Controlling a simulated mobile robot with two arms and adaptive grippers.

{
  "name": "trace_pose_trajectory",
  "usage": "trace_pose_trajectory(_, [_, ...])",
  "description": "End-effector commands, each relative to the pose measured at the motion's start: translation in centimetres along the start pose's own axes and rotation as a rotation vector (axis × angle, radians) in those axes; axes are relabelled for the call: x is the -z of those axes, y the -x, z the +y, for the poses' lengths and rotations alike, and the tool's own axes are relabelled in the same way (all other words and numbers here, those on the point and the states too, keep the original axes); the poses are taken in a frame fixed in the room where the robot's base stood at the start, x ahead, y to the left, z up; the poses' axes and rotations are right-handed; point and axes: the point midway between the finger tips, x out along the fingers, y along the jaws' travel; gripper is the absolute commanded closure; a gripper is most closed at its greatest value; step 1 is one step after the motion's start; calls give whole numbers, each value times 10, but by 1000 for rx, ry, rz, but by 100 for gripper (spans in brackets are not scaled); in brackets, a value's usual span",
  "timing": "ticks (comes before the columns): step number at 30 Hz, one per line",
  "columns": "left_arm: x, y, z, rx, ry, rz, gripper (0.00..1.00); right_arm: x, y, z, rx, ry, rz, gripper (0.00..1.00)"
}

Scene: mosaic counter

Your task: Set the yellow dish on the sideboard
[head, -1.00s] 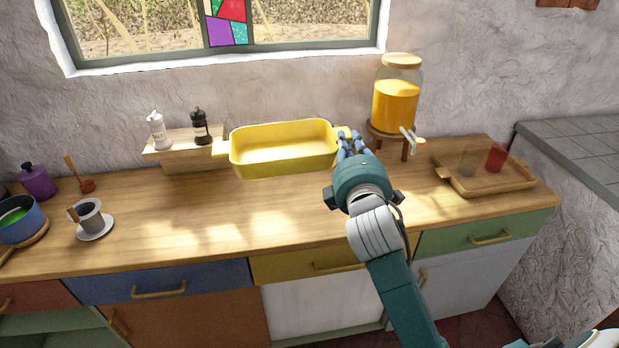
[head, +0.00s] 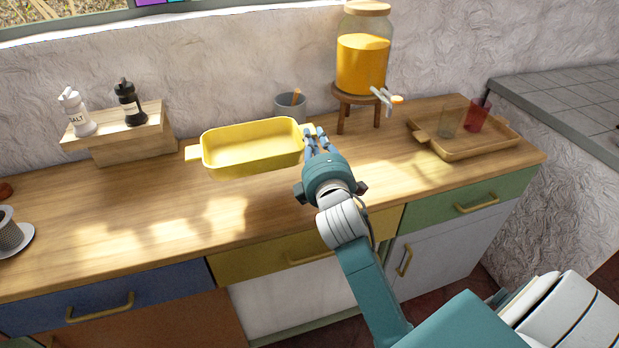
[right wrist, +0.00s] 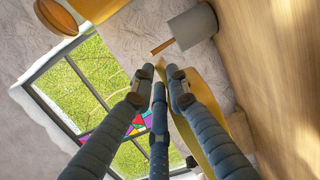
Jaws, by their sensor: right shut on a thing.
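The yellow dish (head: 253,148) is a rectangular pan with a handle at each end. It is roughly level over the wooden sideboard top (head: 130,222); I cannot tell whether its base touches the wood. My left gripper is not in view.
A juice dispenser (head: 362,62) on a stool is to the right, then a wooden tray (head: 455,150) with glasses. Shakers stand on a wooden riser (head: 130,150) at left.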

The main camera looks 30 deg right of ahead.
Motion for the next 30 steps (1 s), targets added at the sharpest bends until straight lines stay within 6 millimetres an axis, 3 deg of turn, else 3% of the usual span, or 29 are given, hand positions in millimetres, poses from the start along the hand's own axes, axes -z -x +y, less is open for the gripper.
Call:
trace_pose_trajectory(3, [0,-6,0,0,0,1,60,0,0,-32,1,-6,1,100])
trace_pose_trajectory(9, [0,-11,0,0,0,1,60,0,-2,-64,-5,-5,1,100])
trace_pose_trajectory(14, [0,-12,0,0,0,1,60,0,-2,-74,-6,-6,2,100])
trace_pose_trajectory(21, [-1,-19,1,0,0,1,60,-1,-3,-108,-5,-6,1,100])
trace_pose_trajectory(30, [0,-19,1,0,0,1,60,-1,-3,-113,-7,-4,3,100])
